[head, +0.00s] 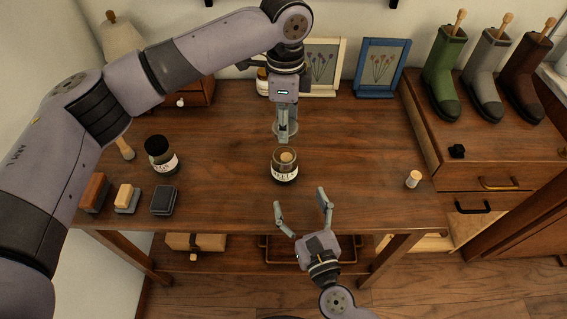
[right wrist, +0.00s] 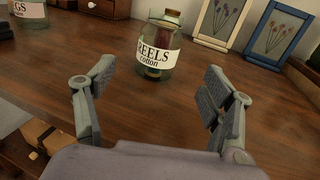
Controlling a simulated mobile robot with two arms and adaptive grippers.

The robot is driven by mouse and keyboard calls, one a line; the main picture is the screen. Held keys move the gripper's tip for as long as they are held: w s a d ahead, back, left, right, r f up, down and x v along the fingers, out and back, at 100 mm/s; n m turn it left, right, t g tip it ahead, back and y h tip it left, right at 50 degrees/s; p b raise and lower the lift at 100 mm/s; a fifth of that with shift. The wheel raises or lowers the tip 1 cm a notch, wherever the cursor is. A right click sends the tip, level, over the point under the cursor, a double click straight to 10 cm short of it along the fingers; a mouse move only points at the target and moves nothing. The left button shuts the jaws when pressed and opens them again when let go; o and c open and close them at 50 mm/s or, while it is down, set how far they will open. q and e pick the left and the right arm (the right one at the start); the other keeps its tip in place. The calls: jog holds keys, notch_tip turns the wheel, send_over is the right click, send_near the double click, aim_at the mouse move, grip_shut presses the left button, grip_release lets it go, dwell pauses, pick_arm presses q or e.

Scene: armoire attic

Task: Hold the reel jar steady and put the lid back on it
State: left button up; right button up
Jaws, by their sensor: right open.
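The reel jar (head: 285,172) is clear glass with a white label and stands upright near the middle of the table. Something tan shows at its mouth; I cannot tell whether this is a reel or a lid. In the right wrist view the jar (right wrist: 158,48) reads "REELS cotton". My right gripper (head: 299,197) is open and empty, in front of the jar, its fingers spread towards it and apart from it. My left gripper (head: 286,132) points down just behind the jar; its finger gap is unclear. I cannot make out a separate lid for certain.
A small pale stopper-like piece (head: 413,179) stands at the table's right front. A dark-topped jar (head: 161,156) and several brushes or blocks (head: 127,198) are at the left. Picture frames (head: 382,68) stand at the back.

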aim_at(288, 173)
pick_arm(q)
jog(key=shift+w+f, duration=0.1)
jog(key=shift+w, duration=0.05)
pick_arm(e)
jog(key=x, duration=1.2)
jog(key=shift+w+f, duration=0.1)
jog(key=shift+w, duration=0.05)
jog(key=shift+c, duration=0.2)
jog(key=c, duration=1.7)
pick_arm(q)
jog(key=shift+a+f, duration=0.1)
jog(key=shift+f, duration=2.4)
pick_arm(e)
jog(key=shift+c, duration=0.3)
